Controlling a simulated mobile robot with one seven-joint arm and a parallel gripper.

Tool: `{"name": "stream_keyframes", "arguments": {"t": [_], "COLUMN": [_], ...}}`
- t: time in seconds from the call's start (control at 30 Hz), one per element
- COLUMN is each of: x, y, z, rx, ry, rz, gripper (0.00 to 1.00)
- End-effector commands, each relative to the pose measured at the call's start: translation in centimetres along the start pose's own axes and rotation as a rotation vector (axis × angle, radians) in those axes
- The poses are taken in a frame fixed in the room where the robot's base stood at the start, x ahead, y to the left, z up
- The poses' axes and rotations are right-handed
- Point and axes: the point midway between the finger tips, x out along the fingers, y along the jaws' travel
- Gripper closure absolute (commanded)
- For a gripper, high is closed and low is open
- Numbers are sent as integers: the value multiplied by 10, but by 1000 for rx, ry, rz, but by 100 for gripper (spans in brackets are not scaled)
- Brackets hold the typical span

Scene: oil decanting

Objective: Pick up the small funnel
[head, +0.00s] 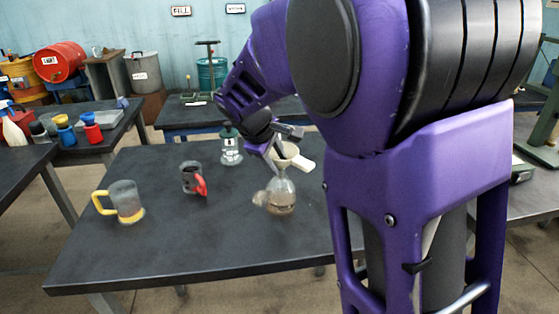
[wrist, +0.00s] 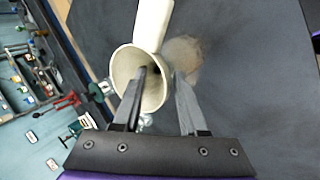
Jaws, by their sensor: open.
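The small funnel (head: 287,152) is cream with a flat handle. It sits upright over the neck of a clear glass flask (head: 281,196) on the dark table; its spout is hard to make out. In the wrist view the funnel (wrist: 126,65) shows its wide mouth, with the handle pointing up. My gripper (head: 272,146) is at the funnel's mouth. It is open in the wrist view (wrist: 161,74), with the left finger across the mouth, seemingly inside it, and the right finger outside the rim. Whether either finger touches the wall I cannot tell.
A dark cup with a red handle (head: 191,178), a grey mug with a yellow handle (head: 127,202) and a labelled glass bottle (head: 231,150) stand on the table (head: 190,243). The table's front is clear.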

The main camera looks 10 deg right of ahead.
Motion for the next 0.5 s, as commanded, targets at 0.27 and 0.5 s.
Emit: {"name": "stream_keyframes", "arguments": {"t": [0.27,0.5], "x": [0,0], "y": [0,0], "z": [0,0], "rx": [0,0], "ry": [0,-1], "rz": [0,-1], "gripper": [100,100]}}
